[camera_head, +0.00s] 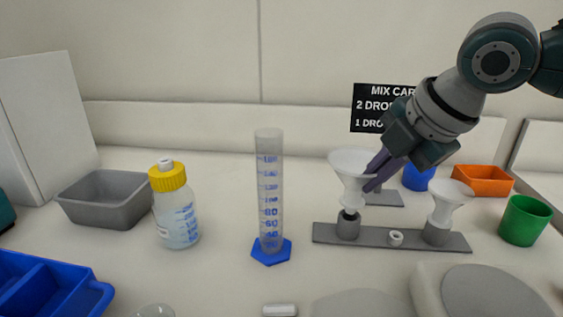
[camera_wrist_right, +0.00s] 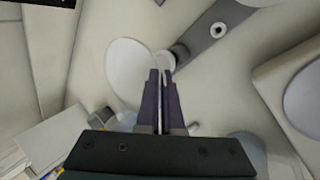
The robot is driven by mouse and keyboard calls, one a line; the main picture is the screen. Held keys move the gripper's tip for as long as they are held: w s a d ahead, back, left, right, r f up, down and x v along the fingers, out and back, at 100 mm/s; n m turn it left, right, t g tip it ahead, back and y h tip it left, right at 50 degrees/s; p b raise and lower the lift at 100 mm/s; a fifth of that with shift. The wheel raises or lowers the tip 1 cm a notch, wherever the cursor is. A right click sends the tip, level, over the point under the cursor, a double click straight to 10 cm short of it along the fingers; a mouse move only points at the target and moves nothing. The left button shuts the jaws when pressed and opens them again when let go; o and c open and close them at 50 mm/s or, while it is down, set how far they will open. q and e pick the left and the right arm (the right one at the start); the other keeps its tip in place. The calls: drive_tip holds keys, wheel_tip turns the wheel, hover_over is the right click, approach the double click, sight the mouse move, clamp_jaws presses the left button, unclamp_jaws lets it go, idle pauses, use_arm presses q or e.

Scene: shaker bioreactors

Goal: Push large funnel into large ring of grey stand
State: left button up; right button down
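The large white funnel (camera_head: 351,162) is upright above the left ring (camera_head: 348,229) of the grey stand (camera_head: 372,238). Its stem tip is at the ring's dark opening; I cannot tell how far it reaches in. My right gripper (camera_head: 374,180) comes from the upper right, its purple fingers at the funnel's right side. In the right wrist view the fingers (camera_wrist_right: 160,82) are nearly together, with the edge of the funnel (camera_wrist_right: 130,72) at their tips; they look closed on its wall. The stand (camera_wrist_right: 208,35) shows beyond. My left gripper is out of view.
A smaller white funnel (camera_head: 448,200) stands in the right ring (camera_head: 436,235), with a small ring (camera_head: 396,238) between. A graduated cylinder (camera_head: 268,190) and yellow-capped bottle (camera_head: 176,210) stand left. A green cup (camera_head: 525,220), blue cup (camera_head: 418,177) and orange tray (camera_head: 482,180) are right.

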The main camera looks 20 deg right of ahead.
drive_tip(key=shift+f, duration=0.6)
drive_tip(key=shift+f, duration=0.25)
idle(0.7)
drive_tip(key=shift+f, duration=0.45)
idle(0.8)
drive_tip(key=c, duration=1)
unclamp_jaws()
drive_tip(key=p+v, duration=0.1)
drive_tip(key=v, duration=0.9)
